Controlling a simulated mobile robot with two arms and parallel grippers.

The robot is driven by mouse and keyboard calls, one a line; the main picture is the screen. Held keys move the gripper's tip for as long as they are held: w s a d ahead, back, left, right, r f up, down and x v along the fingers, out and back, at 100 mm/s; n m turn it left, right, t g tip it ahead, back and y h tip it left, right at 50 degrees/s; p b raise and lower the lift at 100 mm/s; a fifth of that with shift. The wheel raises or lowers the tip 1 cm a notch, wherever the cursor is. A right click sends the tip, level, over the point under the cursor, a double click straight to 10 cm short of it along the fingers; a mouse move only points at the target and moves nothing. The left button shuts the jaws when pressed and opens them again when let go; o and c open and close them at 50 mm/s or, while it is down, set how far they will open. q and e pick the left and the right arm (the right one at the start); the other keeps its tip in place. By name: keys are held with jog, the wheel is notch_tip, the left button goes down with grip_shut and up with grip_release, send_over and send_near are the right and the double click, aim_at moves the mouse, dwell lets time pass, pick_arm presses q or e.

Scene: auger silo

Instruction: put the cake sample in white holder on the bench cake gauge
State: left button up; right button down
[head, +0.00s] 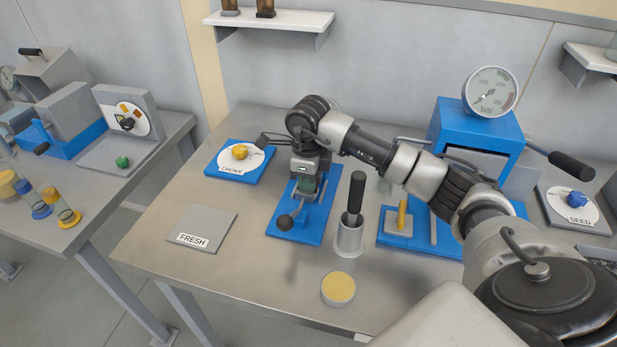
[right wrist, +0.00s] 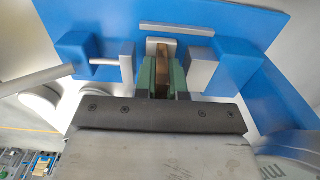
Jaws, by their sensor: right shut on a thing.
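A round yellow cake sample in a pale white holder (head: 338,290) stands on the front of the steel bench, clear of the gripper. My right gripper (head: 304,186) is over a blue-based fixture (head: 315,225) with grey blocks and a dark ball knob. In the right wrist view its green fingers (right wrist: 161,82) are shut on a small brown piece (right wrist: 162,58) between the fixture's blocks. I cannot tell whether this fixture is the cake gauge. A round dial (head: 490,92) tops a blue box at the back right. My left gripper is not in view.
A grey cup with a black-handled tool (head: 350,238) stands right of the fixture. Grey FRESH (head: 202,229) and blue CHOKE (head: 238,163) plates lie to the left. A blue base with a yellow post (head: 401,218) is to the right. The bench's front left is clear.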

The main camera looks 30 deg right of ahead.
jog(key=shift+f, duration=0.2)
jog(key=c, duration=1.5)
grip_release()
notch_tip(320, 180, up, 12)
jog(key=shift+r+b, duration=0.2)
jog(key=shift+b, duration=0.5)
